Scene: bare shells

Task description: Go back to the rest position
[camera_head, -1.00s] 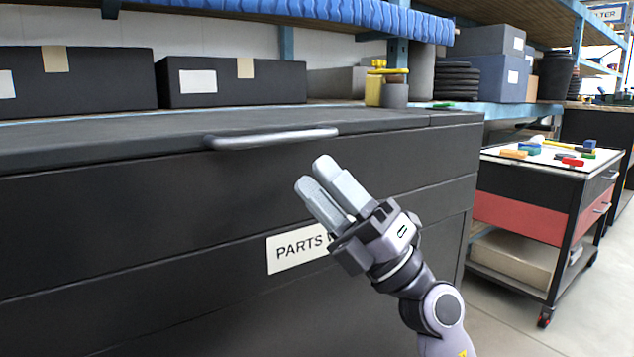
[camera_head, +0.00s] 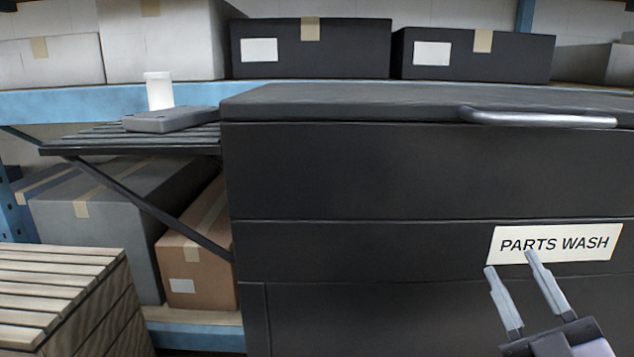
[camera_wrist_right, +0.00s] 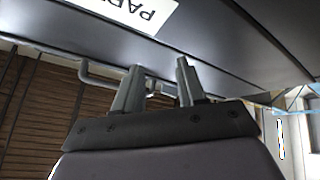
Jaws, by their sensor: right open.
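My right gripper (camera_head: 509,263) is at the lower right of the head view, in front of the dark parts washer (camera_head: 370,175) and just below its "PARTS WASH" label (camera_head: 555,243). Its two fingers are apart and nothing is between them. In the right wrist view, the open gripper (camera_wrist_right: 160,72) points toward the washer's dark front, with part of the label (camera_wrist_right: 140,10) at the top. My left gripper is not in view.
The washer's lid handle (camera_head: 540,118) sticks out above the gripper. To the left, a slatted shelf (camera_head: 150,140) holds a grey flat case (camera_head: 170,119) and a white cup (camera_head: 159,90). A wooden slatted crate (camera_head: 60,290) stands at the lower left.

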